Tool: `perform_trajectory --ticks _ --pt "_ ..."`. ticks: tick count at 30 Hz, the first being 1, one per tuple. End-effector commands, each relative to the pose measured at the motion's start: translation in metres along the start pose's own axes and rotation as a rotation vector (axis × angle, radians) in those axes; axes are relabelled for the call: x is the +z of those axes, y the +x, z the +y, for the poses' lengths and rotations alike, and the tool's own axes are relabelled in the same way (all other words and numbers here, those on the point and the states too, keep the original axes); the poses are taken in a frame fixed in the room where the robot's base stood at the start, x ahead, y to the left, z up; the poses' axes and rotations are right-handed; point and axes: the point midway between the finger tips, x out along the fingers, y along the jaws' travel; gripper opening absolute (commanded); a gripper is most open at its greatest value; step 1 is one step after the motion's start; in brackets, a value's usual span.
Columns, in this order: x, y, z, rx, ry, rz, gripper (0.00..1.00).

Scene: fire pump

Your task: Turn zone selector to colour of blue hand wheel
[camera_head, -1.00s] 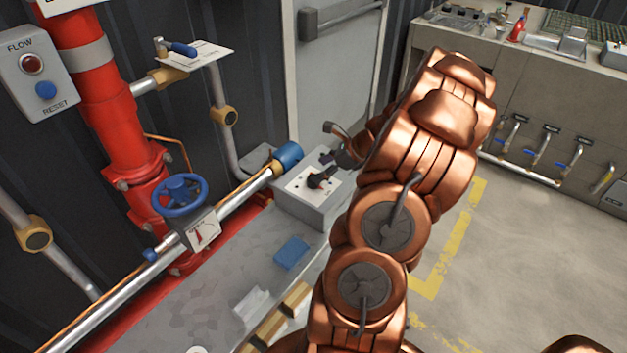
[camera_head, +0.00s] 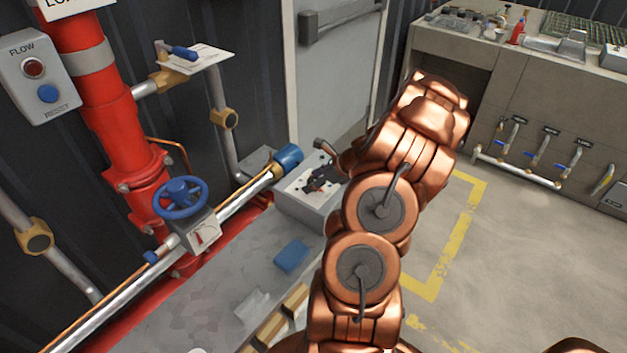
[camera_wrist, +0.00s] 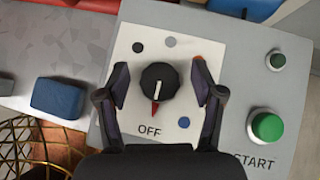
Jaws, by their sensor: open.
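The blue hand wheel (camera_head: 181,198) sits on the red pipework at left in the head view. The zone selector is a black round knob (camera_wrist: 159,82) on a white plate (camera_wrist: 120,50) in the wrist view. It has a white line on top and a red tip pointing down towards the OFF label. Dark, grey, orange and blue dots ring it; the blue dot (camera_wrist: 184,122) is at its lower right. My gripper (camera_wrist: 160,72) is open, one finger on each side of the knob, with gaps showing. In the head view my gripper (camera_head: 318,180) largely hides the knob.
A blue block (camera_head: 292,255) lies on the grey surface. A silver pipe with a blue end (camera_head: 288,156) runs beside the selector box (camera_head: 300,207).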

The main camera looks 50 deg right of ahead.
Motion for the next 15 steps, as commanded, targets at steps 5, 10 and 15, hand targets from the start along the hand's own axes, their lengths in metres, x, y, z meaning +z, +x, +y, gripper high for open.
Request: perform_trajectory --ticks 5,10,15 --pt "0.0003 -0.0001 0.0001 0.000 0.000 0.000 0.67" --pt "0.0003 -0.0001 0.0001 0.000 0.000 -0.001 0.51" --pt "0.0003 -0.0002 0.0000 0.000 0.000 -0.001 0.33"
